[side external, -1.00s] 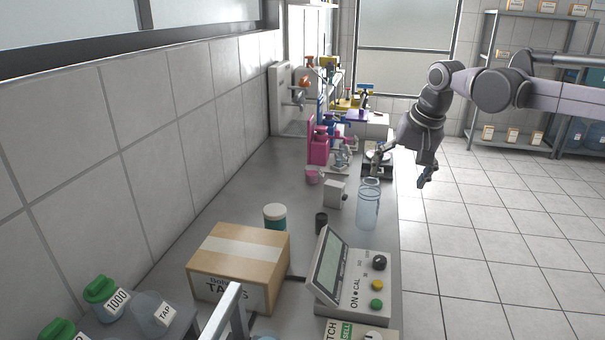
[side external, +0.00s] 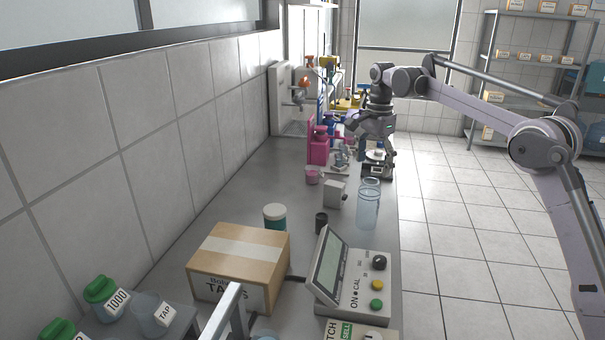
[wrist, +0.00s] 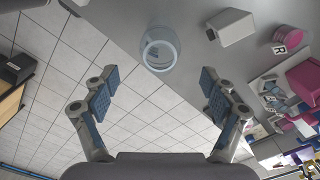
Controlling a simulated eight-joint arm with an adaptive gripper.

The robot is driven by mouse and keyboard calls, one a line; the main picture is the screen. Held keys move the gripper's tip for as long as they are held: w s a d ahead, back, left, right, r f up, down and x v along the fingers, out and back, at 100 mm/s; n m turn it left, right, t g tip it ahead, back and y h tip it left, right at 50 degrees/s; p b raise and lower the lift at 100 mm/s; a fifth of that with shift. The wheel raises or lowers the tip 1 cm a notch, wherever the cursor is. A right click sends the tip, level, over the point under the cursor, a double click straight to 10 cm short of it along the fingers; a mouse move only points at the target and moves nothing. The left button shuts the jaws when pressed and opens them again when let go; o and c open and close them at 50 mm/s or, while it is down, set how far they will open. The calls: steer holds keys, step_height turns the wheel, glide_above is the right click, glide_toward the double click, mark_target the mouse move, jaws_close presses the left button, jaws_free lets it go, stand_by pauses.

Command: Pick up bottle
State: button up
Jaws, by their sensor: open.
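A clear, bluish bottle (side external: 368,208) stands upright on the grey bench near its right edge in the side view. In the wrist view the bottle (wrist: 160,48) is seen from above, its round mouth toward me, at the top centre. My gripper (side external: 376,150) is at the far side of the bottle in the side view, above the bench. In the wrist view my gripper (wrist: 160,86) has its two blue-padded fingers wide apart with nothing between them. The bottle lies just beyond the fingertips, not between them. It appears untouched.
A small white box (side external: 335,194) stands left of the bottle. A control box (side external: 355,280) and cardboard box (side external: 238,262) are nearer the camera. A black-and-white device (side external: 378,172) sits beneath my gripper, and pink apparatus (side external: 318,148) stands to its left. Floor lies right of the bench.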

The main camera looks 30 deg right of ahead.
mark_target(370, 194)
step_height(370, 194, down, 10)
steer(key=shift+a+r, duration=0.1)
stand_by(0.5)
steer(key=c, duration=1)
